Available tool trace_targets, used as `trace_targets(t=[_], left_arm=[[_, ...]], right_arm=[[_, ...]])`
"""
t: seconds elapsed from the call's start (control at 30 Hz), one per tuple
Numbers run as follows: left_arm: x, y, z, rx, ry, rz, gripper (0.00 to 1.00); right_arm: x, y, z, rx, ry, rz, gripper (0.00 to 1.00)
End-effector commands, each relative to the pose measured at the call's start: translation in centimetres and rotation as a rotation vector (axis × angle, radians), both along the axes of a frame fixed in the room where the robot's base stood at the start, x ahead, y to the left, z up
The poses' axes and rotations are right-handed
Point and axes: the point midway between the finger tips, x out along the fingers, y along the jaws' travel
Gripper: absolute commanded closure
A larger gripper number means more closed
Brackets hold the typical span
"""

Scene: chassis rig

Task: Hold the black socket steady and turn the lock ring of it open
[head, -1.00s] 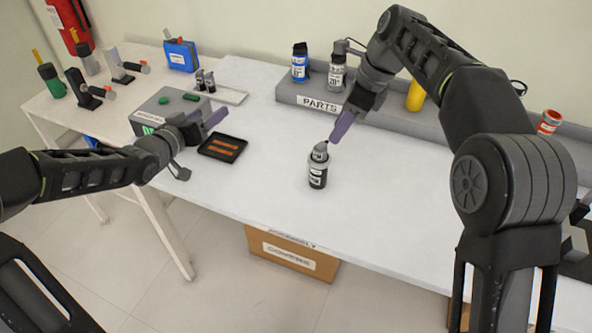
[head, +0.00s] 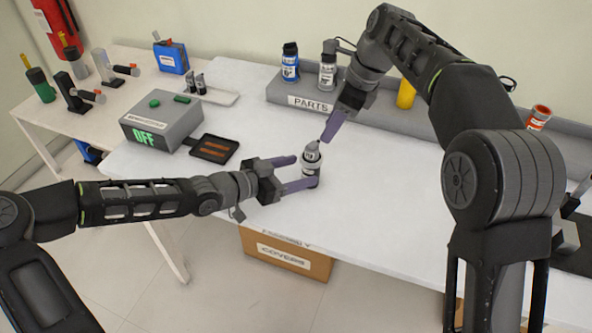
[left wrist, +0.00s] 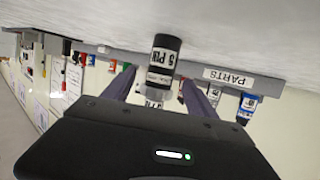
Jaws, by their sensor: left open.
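The black socket (head: 313,168) stands upright on the white table, with a white label and a grey upper part (head: 311,151). I cannot make out the lock ring clearly. My left gripper (head: 304,171) is open, low beside the socket, its purple fingers reaching to either side of it. In the left wrist view, which is upside down, the socket (left wrist: 165,52) stands between the lines of the two fingers; contact cannot be told. My right gripper (head: 325,139) points down, its tip close over the socket's top. Its fingers overlap, so its opening is hidden.
A grey PARTS shelf (head: 290,97) with a blue socket (head: 291,64) and a grey one (head: 327,70) runs along the back. A grey box (head: 165,118) reading OFF and a black tray (head: 232,142) lie left. The table's front middle is clear.

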Motion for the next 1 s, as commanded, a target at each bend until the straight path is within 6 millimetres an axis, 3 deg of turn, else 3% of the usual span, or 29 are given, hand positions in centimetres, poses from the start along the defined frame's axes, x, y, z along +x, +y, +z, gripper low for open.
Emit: trace_targets(t=[0.37,0.8,1.0], left_arm=[[0.4,-0.5,-0.1,0.000,-0.001,0.000,0.33],[3.8,-4.9,-1.8,-0.002,-0.001,-0.001,0.33],[4.6,-5.8,-2.3,0.000,0.000,0.001,0.33]], right_arm=[[0.0,0.0,0.0,0.000,0.000,0.000,0.64],[0.0,0.0,0.0,0.000,0.000,0.000,0.64],[0.0,0.0,0.0,0.000,0.000,0.000,0.64]])
